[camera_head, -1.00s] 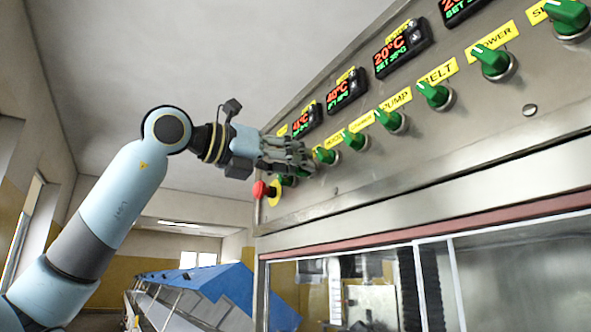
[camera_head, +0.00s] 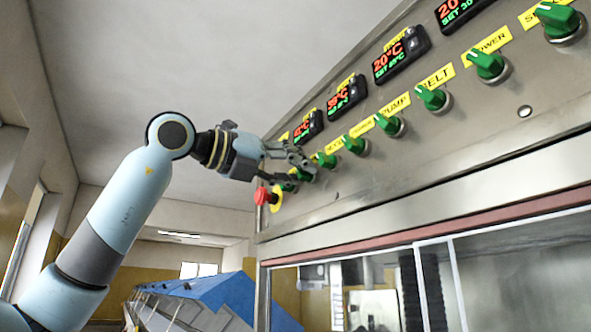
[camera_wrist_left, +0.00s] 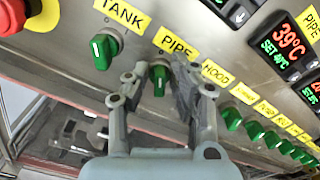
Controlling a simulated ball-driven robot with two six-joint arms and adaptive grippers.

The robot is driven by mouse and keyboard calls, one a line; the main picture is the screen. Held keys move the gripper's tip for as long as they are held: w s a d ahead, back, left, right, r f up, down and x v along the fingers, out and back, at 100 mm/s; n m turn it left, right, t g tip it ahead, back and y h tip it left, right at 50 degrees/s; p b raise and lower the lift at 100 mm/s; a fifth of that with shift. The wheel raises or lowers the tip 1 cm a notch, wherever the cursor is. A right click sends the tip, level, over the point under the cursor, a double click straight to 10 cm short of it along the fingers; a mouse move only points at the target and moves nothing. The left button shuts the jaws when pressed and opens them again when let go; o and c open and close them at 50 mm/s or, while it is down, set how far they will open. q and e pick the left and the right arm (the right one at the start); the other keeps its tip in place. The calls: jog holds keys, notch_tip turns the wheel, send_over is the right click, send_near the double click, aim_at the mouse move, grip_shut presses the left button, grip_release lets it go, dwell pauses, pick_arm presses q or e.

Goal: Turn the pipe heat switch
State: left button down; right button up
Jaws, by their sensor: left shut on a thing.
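The pipe heat switch is a green knob (camera_wrist_left: 159,79) below the yellow PIPE label (camera_wrist_left: 176,40) in the left wrist view. A white mark on it runs nearly straight up and down. My left gripper (camera_wrist_left: 152,82) has one finger on each side of this knob and is shut on it. In the head view my left gripper (camera_head: 306,164) reaches the panel's lower left end, and its fingers partly hide the pipe knob (camera_head: 305,174). My right gripper is in neither view.
The green TANK knob (camera_wrist_left: 104,50) and HOOD knob (camera_wrist_left: 231,118) flank the gripper closely. A red stop button (camera_head: 263,196) on a yellow ring sits at the panel's left end. More green knobs and temperature displays (camera_head: 346,95) line the steel panel.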

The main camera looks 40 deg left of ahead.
pick_arm(q)
jog(key=c, duration=1.4)
grip_release()
jog(key=shift+o, duration=0.2)
